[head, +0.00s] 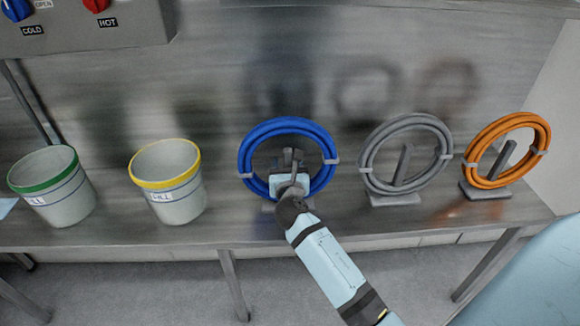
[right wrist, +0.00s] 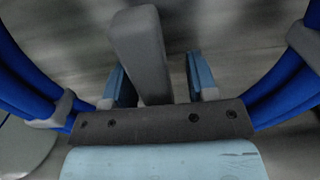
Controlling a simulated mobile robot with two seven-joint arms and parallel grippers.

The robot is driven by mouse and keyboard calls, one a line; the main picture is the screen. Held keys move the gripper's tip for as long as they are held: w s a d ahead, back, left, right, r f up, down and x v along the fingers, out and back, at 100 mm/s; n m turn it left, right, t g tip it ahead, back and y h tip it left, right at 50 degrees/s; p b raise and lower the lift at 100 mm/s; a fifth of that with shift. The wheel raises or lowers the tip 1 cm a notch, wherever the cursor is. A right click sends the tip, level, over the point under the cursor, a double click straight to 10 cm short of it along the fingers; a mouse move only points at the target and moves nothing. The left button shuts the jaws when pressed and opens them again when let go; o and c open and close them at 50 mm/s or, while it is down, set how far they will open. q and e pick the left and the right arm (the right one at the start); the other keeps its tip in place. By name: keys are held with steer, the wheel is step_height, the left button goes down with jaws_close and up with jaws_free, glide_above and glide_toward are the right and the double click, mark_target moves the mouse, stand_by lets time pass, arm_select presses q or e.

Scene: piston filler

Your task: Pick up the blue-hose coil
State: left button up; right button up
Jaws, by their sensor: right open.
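The blue-hose coil (head: 262,133) stands upright on its stand on the steel bench, with grey clips on its left and right sides. My right gripper (head: 292,160) is in front of the middle of the coil in the head view and hides part of the stand. In the right wrist view, the blue hose (right wrist: 285,85) shows at both sides. My right gripper (right wrist: 158,85) is open there, and the grey post (right wrist: 138,45) of the stand appears between or just beyond its fingers. I cannot tell whether the fingers touch anything. My left gripper is not in view.
A grey coil (head: 376,132) and an orange coil (head: 541,131) stand on their own stands to the right. A yellow-rimmed bucket (head: 172,180) and a green-rimmed bucket (head: 58,192) stand to the left. The steel wall is close behind, and the bench's front edge is near.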

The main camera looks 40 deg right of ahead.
steer(key=shift+w, duration=0.1)
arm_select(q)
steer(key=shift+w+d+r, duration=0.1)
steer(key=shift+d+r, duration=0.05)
arm_select(e)
steer(key=shift+r, duration=0.1)
steer(key=shift+c, duration=0.4)
jaws_close()
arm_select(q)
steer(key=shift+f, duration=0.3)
arm_select(e)
steer(key=shift+r, duration=0.1)
